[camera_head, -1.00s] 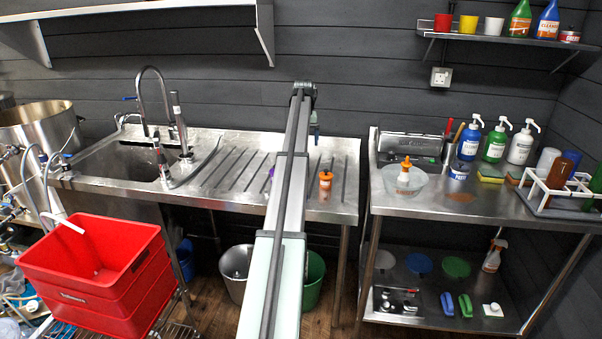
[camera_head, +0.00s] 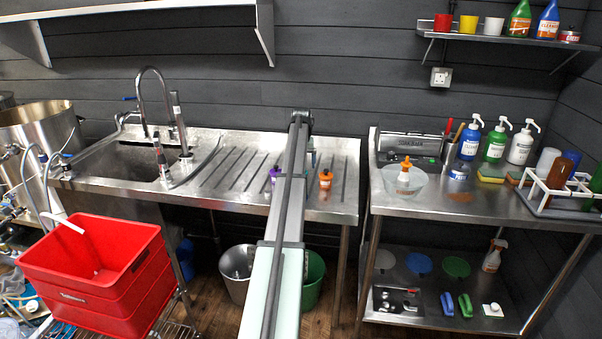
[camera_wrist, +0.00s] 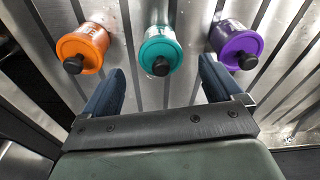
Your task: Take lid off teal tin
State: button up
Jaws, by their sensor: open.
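The teal tin (camera_wrist: 150,33) stands on the ribbed metal drainboard in the wrist view, between two other tins. Its teal lid (camera_wrist: 160,57) is on, with a black knob (camera_wrist: 161,67) facing me. My gripper (camera_wrist: 159,68) is open and empty; its dark blue fingers lie to either side of the teal tin's near side, and I cannot tell how far the knob is from them. In the head view my arm hides most or all of the teal tin.
An orange tin (camera_wrist: 84,48) stands left of the teal tin and a purple tin (camera_wrist: 236,44) right of it, both lidded and close to the fingers. In the head view, the sink (camera_head: 120,158) is left of the drainboard (camera_head: 222,172). A red crate (camera_head: 95,285) stands in front.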

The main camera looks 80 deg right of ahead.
jog(key=shift+d+f, duration=0.2)
jog(key=shift+f, duration=1.1)
jog(key=shift+w, duration=0.1)
jog(key=c, duration=1.1)
